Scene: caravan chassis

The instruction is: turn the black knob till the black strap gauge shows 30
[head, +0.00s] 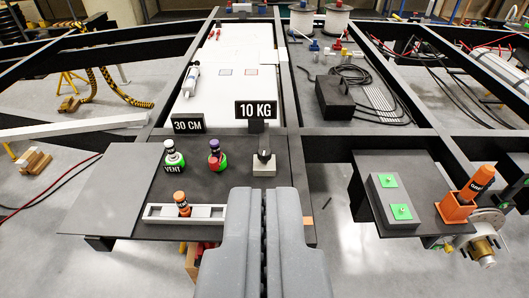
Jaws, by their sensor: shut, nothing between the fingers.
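A small black knob-like part (264,156) sits on a light grey block (263,169) on the dark plate, near the middle of the head view. A sign reading 10 KG (256,109) stands behind it. I take the black part for the black knob, but cannot be sure. I cannot make out a black strap gauge or any reading on one. My gripper (263,191) is shut and empty, its two thick grey fingers pointing forward at the bottom centre. In the picture it lies just below the block, apart from it.
Left on the dark plate (130,190) are a VENT bottle (173,157), a purple-topped bottle (216,156) and a white tray (155,214) with an orange bottle (182,200). A 30 CM sign (188,125) stands behind. At right are a green-pad block (384,208) and an orange holder (456,208).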

